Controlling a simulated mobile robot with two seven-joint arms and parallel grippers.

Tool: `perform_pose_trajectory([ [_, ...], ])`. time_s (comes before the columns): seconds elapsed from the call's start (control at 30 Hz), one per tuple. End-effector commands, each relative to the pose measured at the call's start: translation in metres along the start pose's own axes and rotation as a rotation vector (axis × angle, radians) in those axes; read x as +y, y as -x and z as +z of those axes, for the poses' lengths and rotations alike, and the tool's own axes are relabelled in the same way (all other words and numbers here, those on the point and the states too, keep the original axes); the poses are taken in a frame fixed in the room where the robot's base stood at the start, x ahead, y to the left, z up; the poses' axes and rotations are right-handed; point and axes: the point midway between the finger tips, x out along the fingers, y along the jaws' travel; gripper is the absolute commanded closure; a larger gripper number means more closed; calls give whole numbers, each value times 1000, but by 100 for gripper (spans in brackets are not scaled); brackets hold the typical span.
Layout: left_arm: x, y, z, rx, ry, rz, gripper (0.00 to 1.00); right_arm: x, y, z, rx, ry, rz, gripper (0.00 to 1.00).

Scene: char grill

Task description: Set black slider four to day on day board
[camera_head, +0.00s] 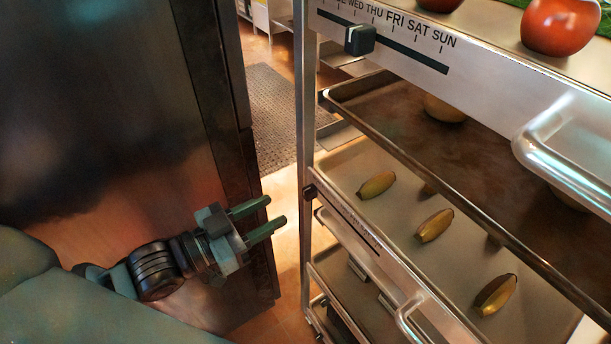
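A black slider (360,39) sits on the dark slot of a metal day board (425,78) at the top of the rack. It is near the WED and THU labels; the exact mark is unclear. FRI, SAT and SUN lie to its right. A lower day board (345,215) has a small dark slider (310,192) at its left end, and its lettering is too small to read. I cannot tell which slider is number four. My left gripper (276,211) has its two green fingers apart and empty, left of the rack and touching nothing. My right gripper is out of view.
Trays hold bananas (434,225) and other food. Tomatoes (560,25) rest on top. Metal handles (565,165) stick out from the rack front. A dark cabinet (110,110) stands at left. A floor gap with a mat (275,115) separates it from the rack.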

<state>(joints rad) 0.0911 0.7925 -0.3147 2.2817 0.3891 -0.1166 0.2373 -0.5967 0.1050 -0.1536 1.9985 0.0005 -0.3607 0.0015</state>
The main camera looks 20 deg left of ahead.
Motion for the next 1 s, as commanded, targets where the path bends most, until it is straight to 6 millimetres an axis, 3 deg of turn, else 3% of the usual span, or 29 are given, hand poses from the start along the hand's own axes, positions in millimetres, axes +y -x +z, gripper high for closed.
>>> perform_pose_trajectory([
  [0.37,0,-9,-3,6,-1,4,60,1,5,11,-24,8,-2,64],
  [0.8,0,-63,-4,8,-2,3,60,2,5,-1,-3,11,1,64],
  [1.0,0,-77,-4,7,-2,4,60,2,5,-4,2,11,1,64],
])
